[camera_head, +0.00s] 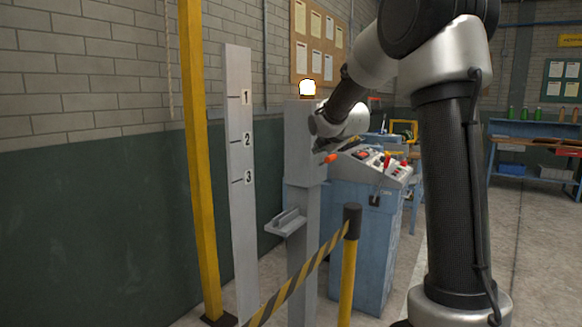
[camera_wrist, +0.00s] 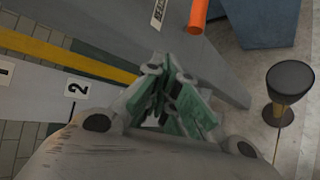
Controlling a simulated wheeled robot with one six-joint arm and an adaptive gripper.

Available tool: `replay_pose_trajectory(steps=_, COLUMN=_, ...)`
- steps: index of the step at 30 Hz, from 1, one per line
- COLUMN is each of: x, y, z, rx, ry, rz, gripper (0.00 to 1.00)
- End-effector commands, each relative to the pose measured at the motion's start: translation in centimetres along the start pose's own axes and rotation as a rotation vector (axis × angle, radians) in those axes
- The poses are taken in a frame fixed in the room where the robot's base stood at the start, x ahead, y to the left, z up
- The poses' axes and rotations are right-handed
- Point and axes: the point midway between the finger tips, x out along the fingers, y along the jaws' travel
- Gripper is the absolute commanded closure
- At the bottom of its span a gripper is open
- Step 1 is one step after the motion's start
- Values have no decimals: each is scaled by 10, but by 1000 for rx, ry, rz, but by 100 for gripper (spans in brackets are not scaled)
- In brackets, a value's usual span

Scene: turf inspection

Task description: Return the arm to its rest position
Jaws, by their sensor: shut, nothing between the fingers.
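My gripper (camera_wrist: 174,88) is shut and empty in the wrist view, its green-padded fingers close together. In the head view my arm rises on the right, bends over and reaches to the grey post (camera_head: 304,230), where my wrist overlaps the post's upper part. The fingers are hard to make out there. An orange handle (camera_head: 331,158) sticks out beside the post just below my wrist. It also shows at the top of the wrist view (camera_wrist: 198,14), apart from my fingers.
A lit lamp (camera_head: 307,88) tops the post. A board marked 1, 2, 3 (camera_head: 240,215) and a yellow pole (camera_head: 198,160) stand left. A striped barrier (camera_head: 300,275) with a black-topped stanchion (camera_head: 349,265) is in front. A blue control console (camera_head: 365,240) stands behind. Floor at right is open.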

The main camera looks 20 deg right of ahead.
Motion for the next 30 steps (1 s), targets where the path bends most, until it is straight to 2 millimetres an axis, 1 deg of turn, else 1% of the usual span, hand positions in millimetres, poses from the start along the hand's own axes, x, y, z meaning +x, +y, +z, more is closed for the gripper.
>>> replay_pose_trajectory(steps=3, x=-1, y=1, z=0, rx=6, ry=0, rz=-1, gripper=100)
replay_pose_trajectory(steps=5, x=0, y=0, z=0, rx=40, ry=1, rz=-2, gripper=100)
replay_pose_trajectory(steps=8, x=-1, y=-12, z=-4, rx=195, ry=10, rz=-53, gripper=100)
replay_pose_trajectory(steps=10, x=-3, y=-40, z=-13, rx=387, ry=15, rz=-153, gripper=100)
replay_pose_trajectory(steps=11, x=-5, y=-60, z=-20, rx=485, ry=13, rz=-218, gripper=100)
replay_pose_trajectory(steps=12, x=-14, y=-87, z=-30, rx=626, ry=-2, rz=-311, gripper=100)
replay_pose_trajectory(steps=14, x=-42, y=-120, z=-43, rx=846, ry=-49, rz=-438, gripper=100)
replay_pose_trajectory(steps=15, x=-67, y=-140, z=-52, rx=988, ry=-93, rz=-517, gripper=100)
replay_pose_trajectory(steps=17, x=-110, y=-164, z=-66, rx=1190, ry=-174, rz=-623, gripper=100)
replay_pose_trajectory(steps=18, x=-140, y=-180, z=-75, rx=1307, ry=-234, rz=-683, gripper=100)
replay_pose_trajectory(steps=20, x=-185, y=-200, z=-88, rx=1464, ry=-325, rz=-757, gripper=100)
replay_pose_trajectory(steps=21, x=-216, y=-212, z=-96, rx=1556, ry=-385, rz=-796, gripper=100)
replay_pose_trajectory(steps=23, x=-258, y=-230, z=-108, rx=1666, ry=-465, rz=-840, gripper=100)
replay_pose_trajectory(steps=24, x=-283, y=-240, z=-115, rx=1720, ry=-503, rz=-858, gripper=100)
replay_pose_trajectory(steps=27, x=-329, y=-259, z=-128, rx=1789, ry=-535, rz=-870, gripper=100)
replay_pose_trajectory(steps=30, x=-352, y=-265, z=-134, rx=1799, ry=-488, rz=-830, gripper=100)
